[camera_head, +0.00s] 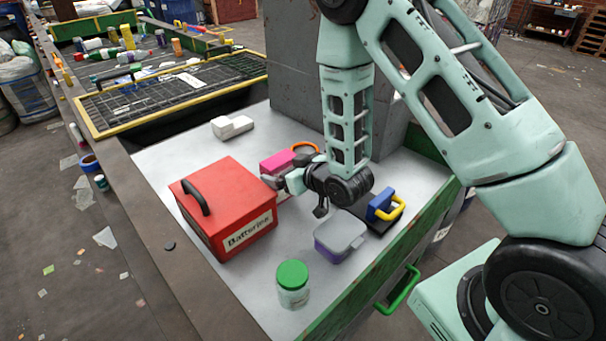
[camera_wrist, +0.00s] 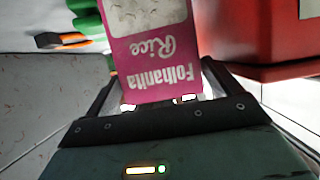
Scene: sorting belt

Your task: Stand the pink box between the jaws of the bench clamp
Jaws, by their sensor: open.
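The pink box (camera_head: 277,161), lettered "Folhanita Rice", stands on the white bench top behind the red box. It also shows in the wrist view (camera_wrist: 150,50), with its lettering upside down. My gripper (camera_head: 275,182) is low beside the pink box, and its fingers (camera_wrist: 158,100) are apart with the box's near end between them. I cannot tell whether they touch it. The bench clamp, with a blue block (camera_head: 379,205), yellow handle and dark base, is to the right of my wrist. The gap between its jaws cannot be made out.
A red "Batteries" box (camera_head: 218,205) stands close left of my gripper and fills the upper right of the wrist view. A grey-lidded purple container (camera_head: 338,238) and a green-lidded jar (camera_head: 292,285) stand in front.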

